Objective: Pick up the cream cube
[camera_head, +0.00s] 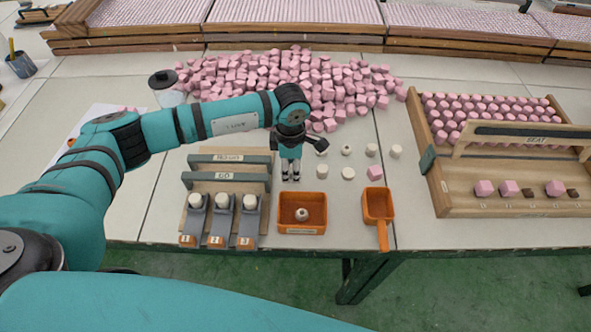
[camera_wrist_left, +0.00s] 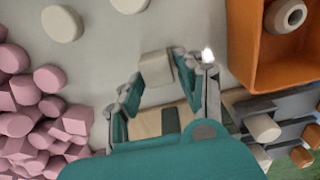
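The cream cube (camera_wrist_left: 156,68) lies on the pale table in the left wrist view, between the fingertips and close to the right-hand one. Whether a finger touches it, I cannot tell. My left gripper (camera_head: 291,178) points down at the table just behind the orange tray in the head view. Its fingers stand apart in the left wrist view (camera_wrist_left: 165,82). In the head view the fingers mostly hide the cube. My right gripper is not in view.
The orange tray (camera_head: 281,226) holds one round cream piece. A rack with numbered chutes (camera_head: 217,225) stands left, an orange scoop (camera_head: 378,206) right. Loose cream and pink pieces (camera_head: 348,173) lie right of the gripper. A pink heap (camera_head: 290,85) lies behind; a wooden tray (camera_head: 440,190) stands far right.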

